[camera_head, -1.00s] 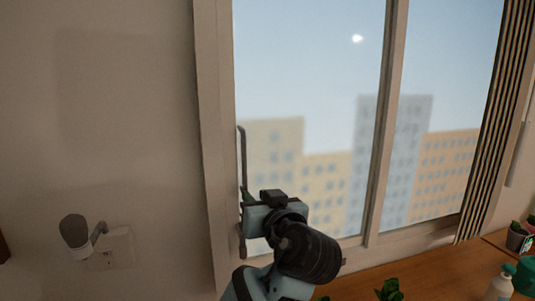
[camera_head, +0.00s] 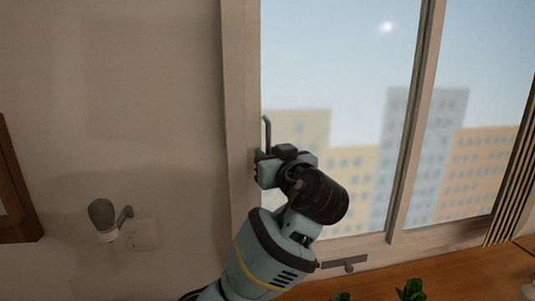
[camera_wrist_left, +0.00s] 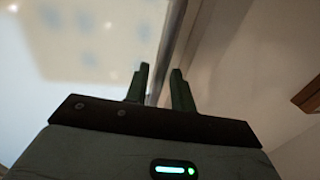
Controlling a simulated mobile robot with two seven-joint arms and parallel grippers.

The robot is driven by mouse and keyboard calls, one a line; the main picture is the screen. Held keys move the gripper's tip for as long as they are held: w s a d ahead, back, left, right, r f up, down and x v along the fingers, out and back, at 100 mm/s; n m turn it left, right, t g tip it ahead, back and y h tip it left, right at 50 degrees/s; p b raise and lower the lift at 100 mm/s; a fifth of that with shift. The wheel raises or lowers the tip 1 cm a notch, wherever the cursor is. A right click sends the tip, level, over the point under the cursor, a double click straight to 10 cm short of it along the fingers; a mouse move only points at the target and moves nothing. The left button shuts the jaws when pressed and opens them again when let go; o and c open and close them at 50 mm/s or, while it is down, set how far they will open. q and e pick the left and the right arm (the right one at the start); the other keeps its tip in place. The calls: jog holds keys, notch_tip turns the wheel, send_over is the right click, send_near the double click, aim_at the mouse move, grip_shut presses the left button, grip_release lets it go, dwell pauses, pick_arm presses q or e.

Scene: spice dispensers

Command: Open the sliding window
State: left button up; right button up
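The sliding window (camera_head: 350,75) stands in a pale frame, with its left edge against the left frame post (camera_head: 240,100). A dark upright bar handle (camera_head: 267,130) sits near that edge; its lower part is hidden by my left gripper. My left gripper (camera_head: 259,166) is at the handle, pointing at the window's left edge. In the left wrist view the left gripper's two fingers (camera_wrist_left: 159,88) are apart, with a narrow grey strip between them. I cannot tell whether they touch it. My right gripper is not in view.
A grey-shaded wall lamp (camera_head: 103,214) is on the left wall by an outlet plate (camera_head: 143,235). A wooden counter (camera_head: 455,272) with green plants (camera_head: 411,290) runs below the window. A striped curtain (camera_head: 512,195) hangs at right. A brown frame (camera_head: 15,195) is at far left.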

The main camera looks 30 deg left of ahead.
pick_arm(q)
jog(key=shift+w+a, duration=0.4)
grip_shut()
jog(key=shift+w, duration=0.1)
